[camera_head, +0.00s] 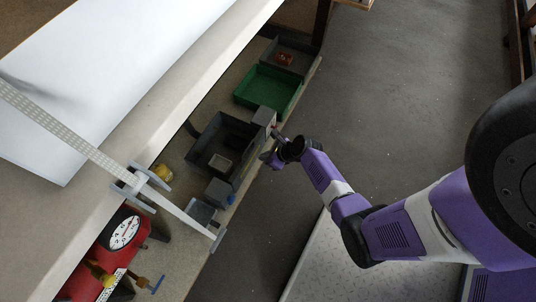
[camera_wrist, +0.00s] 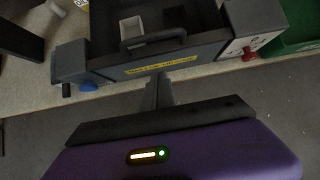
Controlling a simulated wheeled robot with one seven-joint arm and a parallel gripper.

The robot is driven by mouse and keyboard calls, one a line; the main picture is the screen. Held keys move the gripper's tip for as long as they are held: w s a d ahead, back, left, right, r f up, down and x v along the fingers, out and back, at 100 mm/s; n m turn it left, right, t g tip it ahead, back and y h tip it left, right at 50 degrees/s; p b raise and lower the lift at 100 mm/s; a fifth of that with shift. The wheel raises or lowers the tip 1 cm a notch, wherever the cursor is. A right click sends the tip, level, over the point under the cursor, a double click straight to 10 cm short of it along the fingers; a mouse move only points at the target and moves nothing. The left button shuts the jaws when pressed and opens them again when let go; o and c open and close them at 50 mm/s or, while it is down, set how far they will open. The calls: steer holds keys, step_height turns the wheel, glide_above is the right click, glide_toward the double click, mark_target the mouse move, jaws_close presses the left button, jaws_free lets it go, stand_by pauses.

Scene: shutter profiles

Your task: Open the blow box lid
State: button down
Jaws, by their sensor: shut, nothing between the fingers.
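The blow box (camera_head: 238,131) is a dark grey box on the low shelf. Its top is open to view, and a small pale tray (camera_head: 220,162) shows inside; the tray also shows in the wrist view (camera_wrist: 132,29). In the wrist view the box front (camera_wrist: 160,62) carries a yellow label and a dark handle (camera_wrist: 153,41). I cannot clearly make out the lid. My gripper (camera_head: 268,157) is shut and empty, just in front of the box's front side. In the wrist view its fingers (camera_wrist: 158,84) point toward the box below the label; contact cannot be told.
Grey blocks flank the box, one with a red knob (camera_wrist: 248,53), one with a blue knob (camera_wrist: 89,85). A green bin (camera_head: 268,90) stands beyond. A red tank with a gauge (camera_head: 125,232) stands at lower left. A white tabletop (camera_head: 90,70) overhangs the shelf. The floor right is clear.

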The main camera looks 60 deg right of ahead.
mark_target(248, 153)
steer(key=w, duration=0.1)
steer(key=w+f+b, duration=0.1)
steer(key=w+f, duration=0.1)
steer(key=w, duration=0.1)
steer(key=shift+w, duration=0.1)
steer(key=shift+w+a+r, duration=0.15)
steer(key=shift+w+r, duration=0.3)
steer(key=shift+r, duration=0.3)
